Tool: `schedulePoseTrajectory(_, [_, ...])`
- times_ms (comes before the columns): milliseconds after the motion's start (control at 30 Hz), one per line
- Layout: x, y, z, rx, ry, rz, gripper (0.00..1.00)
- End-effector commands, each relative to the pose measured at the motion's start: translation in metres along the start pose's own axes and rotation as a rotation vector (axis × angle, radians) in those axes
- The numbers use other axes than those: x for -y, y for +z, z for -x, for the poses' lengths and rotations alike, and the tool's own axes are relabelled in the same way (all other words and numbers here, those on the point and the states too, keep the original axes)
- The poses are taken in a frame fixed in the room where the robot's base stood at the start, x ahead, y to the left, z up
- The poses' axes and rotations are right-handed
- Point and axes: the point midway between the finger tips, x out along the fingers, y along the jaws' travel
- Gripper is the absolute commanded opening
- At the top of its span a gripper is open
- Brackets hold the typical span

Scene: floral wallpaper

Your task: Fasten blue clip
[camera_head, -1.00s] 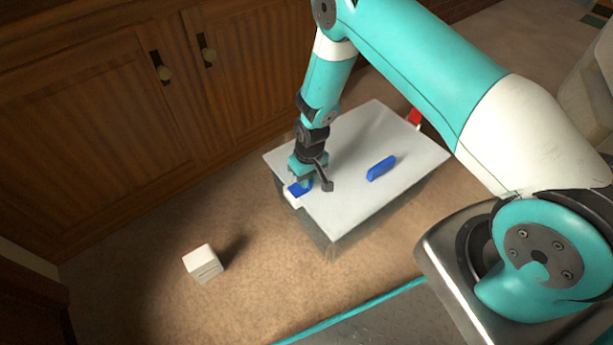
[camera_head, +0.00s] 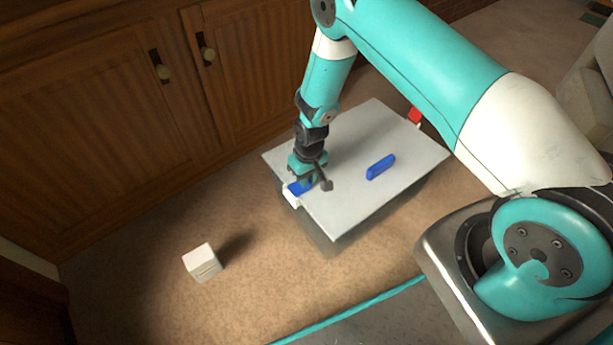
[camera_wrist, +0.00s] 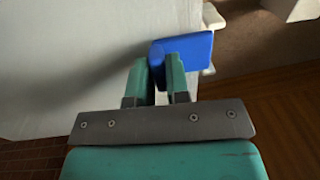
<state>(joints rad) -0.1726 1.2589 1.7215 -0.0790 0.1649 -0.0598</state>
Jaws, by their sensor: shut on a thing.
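A box with a grey-white lid (camera_head: 345,200) stands on the carpet. A blue clip (camera_head: 297,188) sits at the lid's near-left edge, with white parts just outside the edge. My gripper (camera_head: 305,182) is down at this clip. In the wrist view, the blue clip (camera_wrist: 188,47) lies flat-looking at the lid's edge. The gripper fingers (camera_wrist: 163,70) are close together and reach its near edge, shut on it. Part of the clip is hidden by the fingers. A blue handle (camera_head: 381,167) lies on the lid's middle. A red clip (camera_head: 415,115) is at the far right edge.
A small white cube-like block (camera_head: 203,262) is on the carpet to the left. Wooden cabinets (camera_head: 110,110) stand behind the box. The carpet between the block and the box is clear.

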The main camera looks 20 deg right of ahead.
Motion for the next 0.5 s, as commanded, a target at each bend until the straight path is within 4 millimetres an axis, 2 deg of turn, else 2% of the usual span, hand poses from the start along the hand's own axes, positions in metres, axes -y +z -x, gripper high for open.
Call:
schedulePoseTrajectory(67, [-0.0043, 0.003, -0.0031, 0.007, 0.009, -0.006, 0.0])
schedulePoseTrajectory(100, [-0.0041, 0.0031, -0.0031, 0.007, 0.008, -0.006, 0.25])
schedulePoseTrajectory(167, [-0.0034, 0.0031, -0.0031, 0.007, 0.007, -0.005, 0.39])
schedulePoseTrajectory(500, [0.0016, 0.0027, -0.0034, 0.008, 0.001, 0.002, 0.4])
